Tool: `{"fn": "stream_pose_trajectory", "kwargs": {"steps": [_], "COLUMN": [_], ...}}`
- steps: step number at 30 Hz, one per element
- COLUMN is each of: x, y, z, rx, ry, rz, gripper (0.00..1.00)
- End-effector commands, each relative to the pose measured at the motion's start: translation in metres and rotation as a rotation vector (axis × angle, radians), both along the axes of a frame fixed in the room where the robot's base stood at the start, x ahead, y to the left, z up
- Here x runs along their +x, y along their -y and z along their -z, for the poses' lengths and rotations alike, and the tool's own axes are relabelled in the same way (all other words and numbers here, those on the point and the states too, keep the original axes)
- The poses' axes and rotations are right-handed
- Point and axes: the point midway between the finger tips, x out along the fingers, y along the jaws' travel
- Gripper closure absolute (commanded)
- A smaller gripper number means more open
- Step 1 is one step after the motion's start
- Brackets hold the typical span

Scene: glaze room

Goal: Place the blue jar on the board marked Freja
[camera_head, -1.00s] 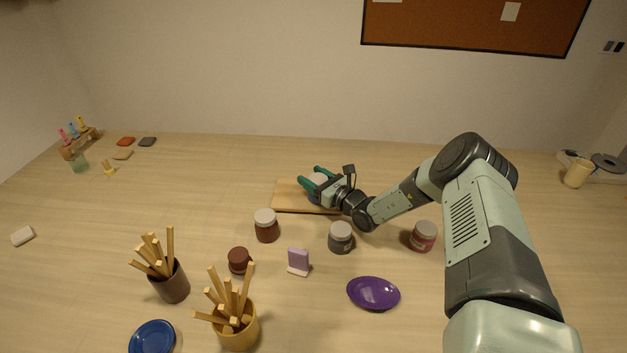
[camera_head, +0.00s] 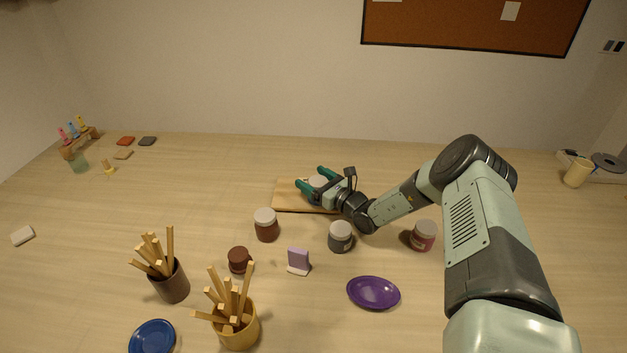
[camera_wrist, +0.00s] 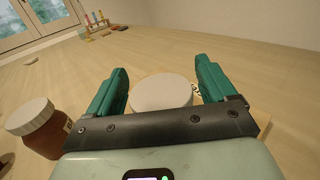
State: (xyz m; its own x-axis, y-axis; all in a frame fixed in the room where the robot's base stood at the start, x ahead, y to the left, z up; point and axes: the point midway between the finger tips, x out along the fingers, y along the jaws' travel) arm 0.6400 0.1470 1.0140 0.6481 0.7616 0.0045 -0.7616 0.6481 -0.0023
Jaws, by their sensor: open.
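The wooden board (camera_head: 290,200) lies on the table near the middle. A jar with a pale lid (camera_head: 317,181) is at the board, between the fingers of my gripper (camera_head: 314,182). The wrist view shows its round whitish lid (camera_wrist: 161,92) between the two spread green fingers (camera_wrist: 160,85). My gripper is open around the jar. The jar's body is mostly hidden by the fingers, so its blue colour is hard to confirm now. No name on the board can be read.
A brown jar (camera_head: 266,225), a grey jar (camera_head: 341,237) and a red jar (camera_head: 423,236) stand in front of the board. Nearer are a lilac card on a stand (camera_head: 298,261), a purple plate (camera_head: 374,293) and two stick-filled cups.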

Motion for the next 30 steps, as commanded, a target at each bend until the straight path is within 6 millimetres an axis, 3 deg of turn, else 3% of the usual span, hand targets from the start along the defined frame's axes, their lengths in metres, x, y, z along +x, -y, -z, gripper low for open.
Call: {"fn": "stream_pose_trajectory", "kwargs": {"steps": [4, 9, 15, 30], "x": [-0.017, -0.016, -0.016, -0.017], "y": [0.022, 0.021, 0.021, 0.020], "z": [0.002, -0.035, -0.062, -0.069], "rx": [0.000, -0.001, 0.000, 0.000], "ry": [-0.006, 0.001, -0.001, -0.003], "rz": [0.005, 0.001, 0.002, 0.001], "gripper": [0.16, 0.16, 0.16, 0.16]}}
